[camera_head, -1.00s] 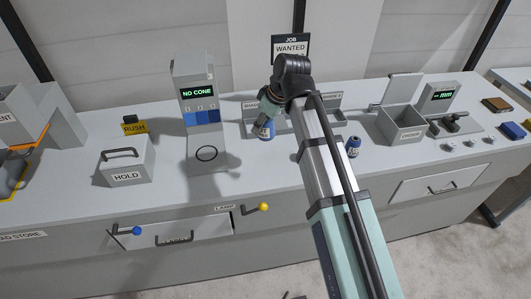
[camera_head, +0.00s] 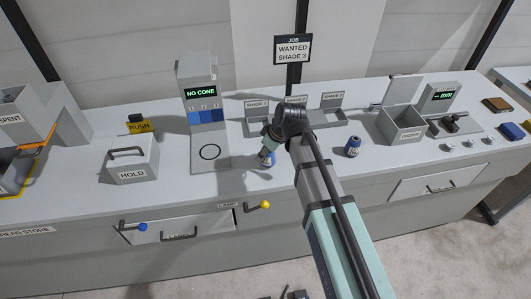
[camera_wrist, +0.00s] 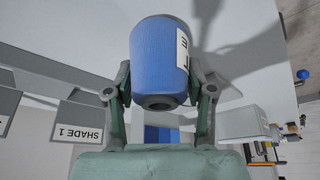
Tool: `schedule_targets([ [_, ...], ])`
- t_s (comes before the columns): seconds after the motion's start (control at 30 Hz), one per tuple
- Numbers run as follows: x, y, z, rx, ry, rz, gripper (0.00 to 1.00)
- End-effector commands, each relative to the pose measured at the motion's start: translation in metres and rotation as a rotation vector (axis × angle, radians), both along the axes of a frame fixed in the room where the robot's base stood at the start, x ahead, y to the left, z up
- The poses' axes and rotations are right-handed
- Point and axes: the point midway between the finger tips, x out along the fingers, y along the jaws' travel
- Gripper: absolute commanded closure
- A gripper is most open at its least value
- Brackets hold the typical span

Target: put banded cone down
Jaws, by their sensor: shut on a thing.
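My gripper (camera_head: 270,146) is shut on a blue cone (camera_head: 267,158) with a white label. The cone is tilted, low over the bench (camera_head: 240,178) in front of the SHADE 1 bay; I cannot tell whether it touches. In the wrist view the same cone (camera_wrist: 160,50) sits between both fingers (camera_wrist: 160,78), its hollow end facing the camera. No separate band is clear on its visible side. A second blue cone (camera_head: 353,147) with a pale label stands upright on the bench, right of my arm.
The lamp stand (camera_head: 198,95) reads NO CONE, with an empty ring (camera_head: 210,152) before it. Shade bays (camera_head: 258,113) line the back under a WANTED SHADE 3 sign (camera_head: 292,49). A HOLD box (camera_head: 132,160) is left, an open grey bin (camera_head: 403,127) right. Bench between ring and cone is bare.

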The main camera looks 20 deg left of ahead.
Motion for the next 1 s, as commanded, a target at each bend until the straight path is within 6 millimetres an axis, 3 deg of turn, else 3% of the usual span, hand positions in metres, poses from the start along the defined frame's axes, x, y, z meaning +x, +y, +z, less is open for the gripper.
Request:
schedule_targets([
  [0.13, 0.0, 0.0, -0.011, 0.0, 0.001, 0.0, 0.9],
  [0.5, 0.0, 0.0, -0.016, 0.0, 0.0, 0.0, 0.9],
  [0.53, 0.0, 0.0, -0.016, 0.0, 0.0, 0.0, 0.43],
  [0.6, 0.0, 0.0, -0.015, 0.0, 0.0, 0.0, 0.21],
  [1.0, 0.0, 0.0, -0.011, 0.0, 0.0, 0.0, 0.21],
])
